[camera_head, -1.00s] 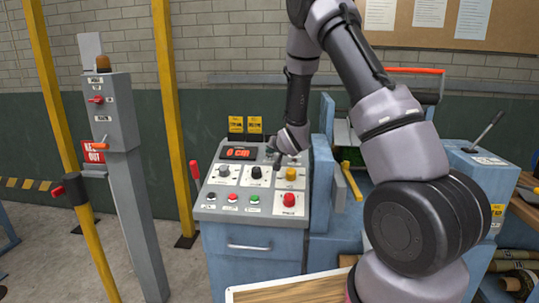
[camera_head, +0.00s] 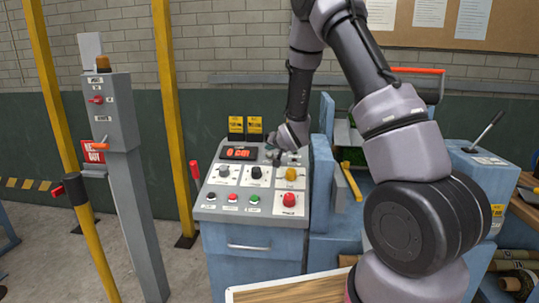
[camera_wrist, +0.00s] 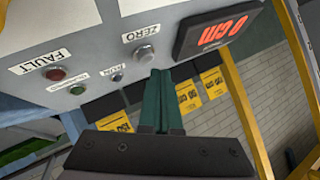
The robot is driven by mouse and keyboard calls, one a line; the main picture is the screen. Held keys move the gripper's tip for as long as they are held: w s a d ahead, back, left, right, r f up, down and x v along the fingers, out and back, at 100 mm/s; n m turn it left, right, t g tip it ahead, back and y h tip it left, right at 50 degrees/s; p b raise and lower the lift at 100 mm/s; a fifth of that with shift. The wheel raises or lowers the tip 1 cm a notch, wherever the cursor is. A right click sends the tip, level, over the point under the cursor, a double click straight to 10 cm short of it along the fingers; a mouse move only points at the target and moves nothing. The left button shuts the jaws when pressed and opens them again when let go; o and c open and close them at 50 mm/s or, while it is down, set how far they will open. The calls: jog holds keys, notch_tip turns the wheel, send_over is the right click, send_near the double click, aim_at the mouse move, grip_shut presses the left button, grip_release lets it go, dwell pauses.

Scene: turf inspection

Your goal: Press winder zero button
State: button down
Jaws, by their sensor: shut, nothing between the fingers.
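The silver round ZERO button (camera_wrist: 145,54) sits on the grey panel beside its "ZERO" label in the wrist view. My gripper (camera_wrist: 158,74) is shut and empty, its dark green fingertips just beside the button. Whether they touch it cannot be told. In the head view my gripper (camera_head: 277,161) points down at the upper part of the control console (camera_head: 210,214), right of the red display (camera_head: 239,153). There the ZERO button cannot be made out by the fingertips.
A red FAULT lamp (camera_wrist: 55,74) and a small grey PAUSE-like button (camera_wrist: 117,77) are near the ZERO button. Knobs and a red mushroom button (camera_head: 289,199) lie lower on the console. A yellow post (camera_head: 173,110) stands left; blue machinery (camera_head: 321,180) stands right.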

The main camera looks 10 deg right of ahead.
jog(key=shift+s+a+r, duration=0.1)
jog(key=shift+s+r, duration=0.2)
jog(key=shift+r, duration=0.5)
jog(key=shift+s+a+r, duration=0.1)
jog(key=shift+s+r, duration=0.15)
jog(key=shift+r, duration=0.5)
jog(key=shift+s+a+r, duration=0.1)
jog(key=shift+s+r, duration=0.2)
jog(key=shift+r, duration=0.5)
jog(key=s+d+r+g+h, duration=0.1)
jog(key=s+d+r, duration=0.2)
jog(key=s+r, duration=0.45)
jog(key=s+d+r+g+h, duration=0.1)
jog(key=s+d+r, duration=0.3)
jog(key=s+r, duration=0.35)
jog(key=s+r+g+y, duration=0.1)
jog(key=s+r, duration=0.1)
jog(key=s, duration=0.9)
jog(key=s+a+r+g, duration=0.1)
jog(key=s+r+g, duration=0.1)
jog(key=s, duration=1)
jog(key=shift+s+r+y, duration=0.2)
jog(key=shift+r+y, duration=0.2)
jog(key=shift+r, duration=0.15)
